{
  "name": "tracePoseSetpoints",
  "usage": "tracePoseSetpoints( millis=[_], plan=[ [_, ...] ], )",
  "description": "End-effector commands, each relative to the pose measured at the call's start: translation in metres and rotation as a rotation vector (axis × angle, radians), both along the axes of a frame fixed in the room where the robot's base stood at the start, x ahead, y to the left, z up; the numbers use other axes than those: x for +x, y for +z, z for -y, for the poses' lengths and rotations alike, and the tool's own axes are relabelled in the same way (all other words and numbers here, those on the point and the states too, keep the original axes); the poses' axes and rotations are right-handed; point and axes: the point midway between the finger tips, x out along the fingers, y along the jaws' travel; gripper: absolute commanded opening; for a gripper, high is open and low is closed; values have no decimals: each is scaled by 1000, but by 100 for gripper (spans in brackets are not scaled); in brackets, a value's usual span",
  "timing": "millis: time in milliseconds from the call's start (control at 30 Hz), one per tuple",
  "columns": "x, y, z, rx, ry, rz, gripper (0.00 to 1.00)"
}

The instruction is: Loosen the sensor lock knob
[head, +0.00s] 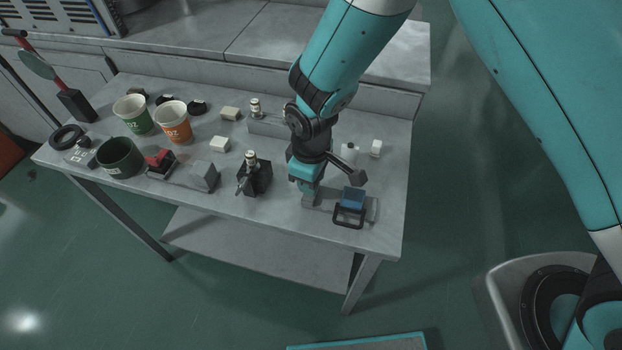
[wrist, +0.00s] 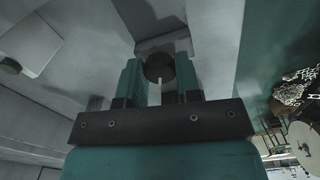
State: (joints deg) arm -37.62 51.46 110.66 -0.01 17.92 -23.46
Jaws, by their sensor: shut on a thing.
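My gripper (head: 309,197) is low over the right part of the table, at the left end of a flat grey fixture (head: 371,210). A blue block (head: 352,197) and a black looped handle (head: 349,222) are on this fixture, just right of my gripper. In the wrist view my gripper (wrist: 160,75) is shut on a dark round knob (wrist: 159,67), with a finger on each side. I take it for the sensor lock knob. Its base is partly hidden, and the fingers hide it in the head view.
A black block with a metal-topped post (head: 253,176) stands left of my gripper. Two paper cups (head: 174,121), a dark green cup (head: 120,158) and several small blocks stand further left.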

Motion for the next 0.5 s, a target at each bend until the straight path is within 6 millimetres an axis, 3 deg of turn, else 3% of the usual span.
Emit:
tracePoseSetpoints(
  millis=[500],
  plan=[
    [1, 1, 0, 1, 158, 3, 8]
  ],
)
